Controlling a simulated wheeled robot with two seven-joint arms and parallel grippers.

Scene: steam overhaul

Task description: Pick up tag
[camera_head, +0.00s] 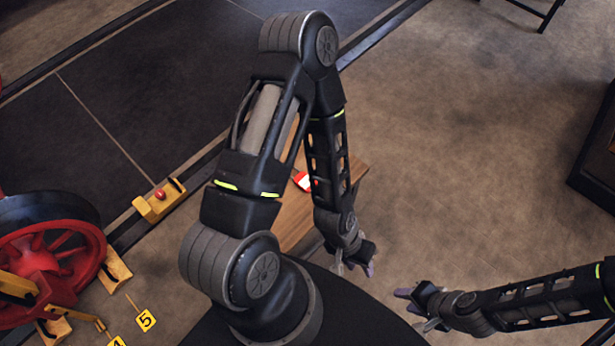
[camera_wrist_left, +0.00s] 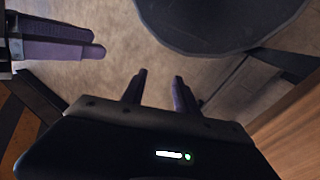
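A small red and white tag (camera_head: 304,181) lies on the wooden table (camera_head: 293,217), partly hidden behind my left arm. My left gripper (camera_head: 357,266) hangs past the table's near right edge, apart from the tag. In the left wrist view its two fingers (camera_wrist_left: 158,80) stand apart with nothing between them. The tag does not show in that view. My right gripper (camera_head: 408,301) is at the lower right over the floor, away from the table. Its purple fingers also show at the upper left of the left wrist view (camera_wrist_left: 62,40), overlapping, so their gap is unclear.
Yellow number markers (camera_head: 146,320) stand on the floor at the lower left, beside a red wheel (camera_head: 55,262). A yellow block with a red knob (camera_head: 158,200) sits by the dark floor plate's edge. A dark cabinet (camera_head: 598,150) is at the far right. The floor between is clear.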

